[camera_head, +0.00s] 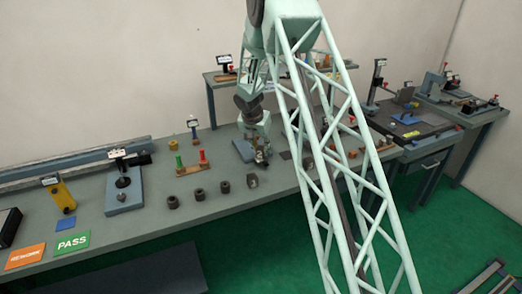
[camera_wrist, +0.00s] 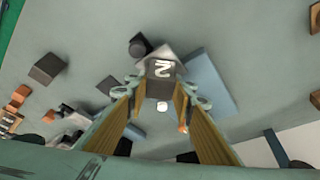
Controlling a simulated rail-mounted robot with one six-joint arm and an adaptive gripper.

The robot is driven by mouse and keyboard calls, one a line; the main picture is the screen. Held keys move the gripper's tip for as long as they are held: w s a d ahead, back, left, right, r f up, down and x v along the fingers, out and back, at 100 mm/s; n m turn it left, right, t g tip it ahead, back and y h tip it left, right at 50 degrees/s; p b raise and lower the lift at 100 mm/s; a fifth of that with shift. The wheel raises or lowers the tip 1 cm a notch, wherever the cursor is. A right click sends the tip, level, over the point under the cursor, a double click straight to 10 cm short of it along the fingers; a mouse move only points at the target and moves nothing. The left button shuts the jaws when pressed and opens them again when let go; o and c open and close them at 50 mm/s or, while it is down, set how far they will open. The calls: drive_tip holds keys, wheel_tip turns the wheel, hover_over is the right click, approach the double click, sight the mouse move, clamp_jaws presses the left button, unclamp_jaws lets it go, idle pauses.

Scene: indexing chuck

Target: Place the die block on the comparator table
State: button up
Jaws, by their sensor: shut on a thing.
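My gripper (camera_wrist: 160,92) is shut on a dark block with a white mark like a 2, which I take as the die block (camera_wrist: 161,78). In the head view my gripper (camera_head: 261,153) is low over the middle of the long bench, and the held block is too small to make out there. A blue-grey slab (camera_wrist: 213,82) lies beside and beyond the block in the wrist view; a similar plate (camera_head: 242,150) shows beside my gripper in the head view. I cannot tell whether this is the comparator table or whether the block touches it.
A dial-gauge stand on a grey-blue base (camera_head: 124,198) stands at left. Several dark rings (camera_head: 199,194) and a loose dark block (camera_head: 252,181) lie near the front edge. A rack with green and red pegs (camera_head: 187,170) stands left of my gripper. A PASS plate (camera_head: 72,243) lies far left.

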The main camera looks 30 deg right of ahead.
drive_tip(key=shift+f, duration=0.1)
drive_tip(key=o, duration=1.2)
drive_tip(key=shift+r, duration=0.3)
drive_tip(key=shift+v, duration=5.85)
drive_tip(key=shift+s, duration=0.1)
